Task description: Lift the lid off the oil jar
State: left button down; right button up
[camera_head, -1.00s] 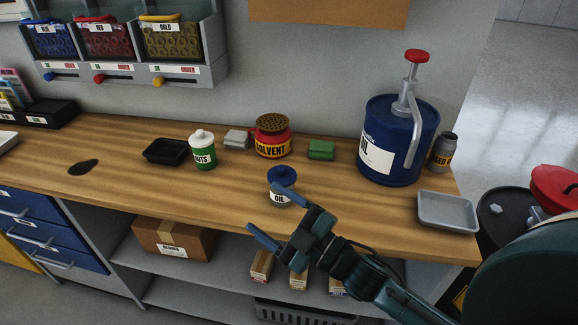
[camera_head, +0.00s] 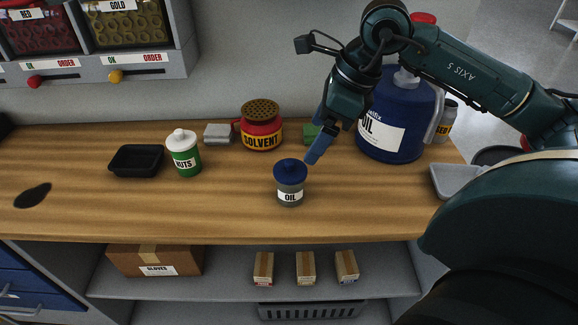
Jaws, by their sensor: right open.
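The oil jar (camera_head: 291,193) stands upright on the wooden workbench, a small grey jar with a white "OIL" label. Its dark blue lid (camera_head: 290,170) with a knob sits on top. My right gripper (camera_head: 318,148) is above and just to the right of the lid, pointing down, with a blue finger close beside the lid's right side. It holds nothing that I can see. The other finger is largely hidden behind the first. I cannot tell whether the finger touches the lid. My left gripper is not in view.
On the workbench (camera_head: 228,215) stand a black tray (camera_head: 136,161), a green nuts jar (camera_head: 184,154), a red solvent pot (camera_head: 262,128) and a large blue oil drum (camera_head: 393,140). A grey tray (camera_head: 447,180) lies at the right. The bench left of the jar is clear.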

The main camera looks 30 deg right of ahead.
aim_at(297, 170)
jog(key=x, duration=0.4)
jog(key=shift+w+a+f, duration=0.1)
jog(key=x, duration=0.3)
jog(key=p+x, duration=0.1)
jog(key=x, duration=0.1)
jog(key=shift+w, duration=0.3)
jog(key=shift+d, duration=0.25)
jog(key=c, duration=1)
